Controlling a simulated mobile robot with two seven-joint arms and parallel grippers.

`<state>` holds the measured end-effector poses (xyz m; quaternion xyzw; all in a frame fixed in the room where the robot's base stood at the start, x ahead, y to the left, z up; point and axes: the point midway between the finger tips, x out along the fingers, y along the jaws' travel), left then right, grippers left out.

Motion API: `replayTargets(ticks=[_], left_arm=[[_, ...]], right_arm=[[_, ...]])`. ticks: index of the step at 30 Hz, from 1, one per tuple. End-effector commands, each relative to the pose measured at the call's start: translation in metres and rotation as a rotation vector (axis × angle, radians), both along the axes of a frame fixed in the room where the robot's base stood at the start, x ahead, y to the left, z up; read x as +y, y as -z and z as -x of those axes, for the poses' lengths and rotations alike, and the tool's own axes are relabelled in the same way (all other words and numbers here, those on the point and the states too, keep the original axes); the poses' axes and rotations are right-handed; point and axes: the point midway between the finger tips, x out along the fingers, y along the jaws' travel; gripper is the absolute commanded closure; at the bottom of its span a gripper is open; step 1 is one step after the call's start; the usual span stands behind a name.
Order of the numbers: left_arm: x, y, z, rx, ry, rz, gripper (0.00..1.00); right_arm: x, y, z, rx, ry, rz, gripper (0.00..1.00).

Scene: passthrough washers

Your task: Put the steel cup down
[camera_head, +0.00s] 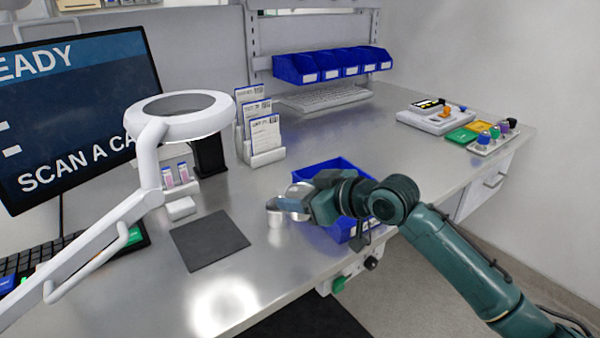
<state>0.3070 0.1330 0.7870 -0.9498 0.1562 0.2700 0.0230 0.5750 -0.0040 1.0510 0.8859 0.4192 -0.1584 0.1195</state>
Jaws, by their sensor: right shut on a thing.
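The steel cup (277,219) shows only in part, as shiny metal at the fingers of my right gripper (287,204). The gripper is shut on it, and the fingers and wrist cover much of it. The cup is over the steel bench top (275,262), just right of a dark grey mat (209,240). I cannot tell whether its base touches the bench, as the shiny surface mirrors it. My left gripper is not in view.
A blue bin (342,164) stands just behind my right wrist, partly hidden by it. A white ring lamp (180,126) overhangs the left side. Card holders (264,140) stand behind. The bench front edge is close; bare bench lies around the mat.

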Motion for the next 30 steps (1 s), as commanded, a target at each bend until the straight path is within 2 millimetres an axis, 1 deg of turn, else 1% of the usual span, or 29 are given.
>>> replayTargets(ticks=[2, 5, 8, 11, 15, 17, 20, 24, 27, 30], left_arm=[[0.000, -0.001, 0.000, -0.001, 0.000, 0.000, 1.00], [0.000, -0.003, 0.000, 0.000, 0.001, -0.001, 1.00], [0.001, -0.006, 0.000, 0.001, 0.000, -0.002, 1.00], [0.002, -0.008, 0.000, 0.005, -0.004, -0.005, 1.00], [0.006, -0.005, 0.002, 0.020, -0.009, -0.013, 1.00], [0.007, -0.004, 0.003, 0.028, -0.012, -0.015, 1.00], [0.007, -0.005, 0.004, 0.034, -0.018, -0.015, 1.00], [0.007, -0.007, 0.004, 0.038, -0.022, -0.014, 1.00], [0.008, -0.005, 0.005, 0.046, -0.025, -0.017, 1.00], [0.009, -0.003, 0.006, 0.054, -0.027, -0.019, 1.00]], right_arm=[[0.000, 0.001, 0.003, 0.003, 0.006, -0.001, 0.73], [-0.003, 0.011, 0.012, 0.007, 0.031, -0.002, 0.73], [-0.010, 0.025, 0.028, 0.009, 0.084, -0.004, 0.73], [-0.023, 0.040, 0.048, 0.011, 0.165, -0.005, 0.73], [-0.052, 0.055, 0.075, 0.011, 0.307, -0.004, 0.73], [-0.066, 0.059, 0.088, 0.010, 0.373, -0.006, 0.73], [-0.094, 0.064, 0.109, 0.010, 0.492, -0.004, 0.73], [-0.134, 0.064, 0.138, 0.006, 0.652, -0.002, 0.73], [-0.158, 0.062, 0.156, 0.005, 0.746, -0.002, 0.73], [-0.176, 0.060, 0.169, 0.004, 0.813, -0.001, 0.73]])
